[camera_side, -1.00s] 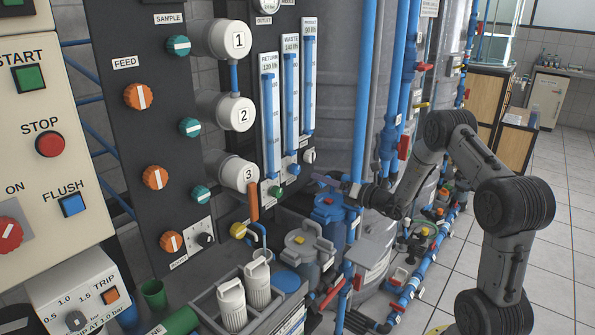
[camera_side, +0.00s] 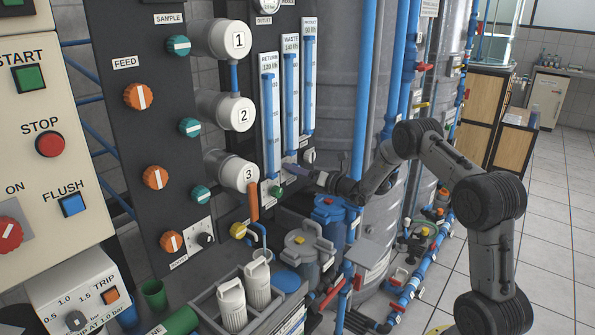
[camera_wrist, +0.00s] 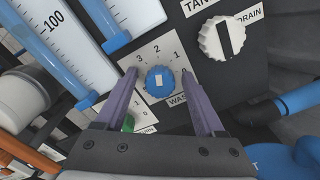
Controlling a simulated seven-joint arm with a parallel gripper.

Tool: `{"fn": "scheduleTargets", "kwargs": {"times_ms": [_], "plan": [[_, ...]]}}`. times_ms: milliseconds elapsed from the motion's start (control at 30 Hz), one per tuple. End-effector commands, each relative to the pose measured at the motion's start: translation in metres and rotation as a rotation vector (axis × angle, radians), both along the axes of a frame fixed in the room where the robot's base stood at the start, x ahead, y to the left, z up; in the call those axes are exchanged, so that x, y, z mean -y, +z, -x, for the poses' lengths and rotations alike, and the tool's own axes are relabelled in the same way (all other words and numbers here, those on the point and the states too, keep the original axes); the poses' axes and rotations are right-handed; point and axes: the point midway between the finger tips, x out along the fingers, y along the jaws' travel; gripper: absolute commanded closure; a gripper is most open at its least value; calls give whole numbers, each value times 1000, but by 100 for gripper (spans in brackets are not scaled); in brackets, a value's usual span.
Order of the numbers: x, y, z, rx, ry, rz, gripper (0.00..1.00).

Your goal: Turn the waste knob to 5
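The waste knob (camera_wrist: 160,79) is a round blue knob with a white mark on its face, on a pale dial plate in the wrist view. The figures 3, 2 and 1 show above it, with a partly hidden label starting "WAS" below. I cannot tell which figure the mark points at. My gripper (camera_wrist: 160,75) is open, with one purple finger on each side of the knob and gaps between fingers and knob. In the side view my gripper (camera_side: 290,171) is at the foot of the flow tubes and largely hides the knob.
A white knob (camera_wrist: 222,38) with a black bar is at the upper right, by the label "DRAIN". A green knob (camera_wrist: 128,123) is close by, partly behind the left finger. Clear flow tubes (camera_side: 290,88) with blue edges rise above the knobs.

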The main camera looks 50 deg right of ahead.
Motion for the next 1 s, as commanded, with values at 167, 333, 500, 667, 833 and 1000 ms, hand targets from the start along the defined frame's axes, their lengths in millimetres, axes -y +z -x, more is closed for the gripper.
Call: {"fn": "scheduleTargets", "kwargs": {"times_ms": [167,333,500,667,833,1000], "plan": [[0,0,0,0,0,0,62],[0,0,0,0,0,0,93],[0,0,0,0,0,1,100],[0,0,0,0,0,15,100],[0,0,0,0,0,73,100],[0,0,0,0,0,185,100]]}}
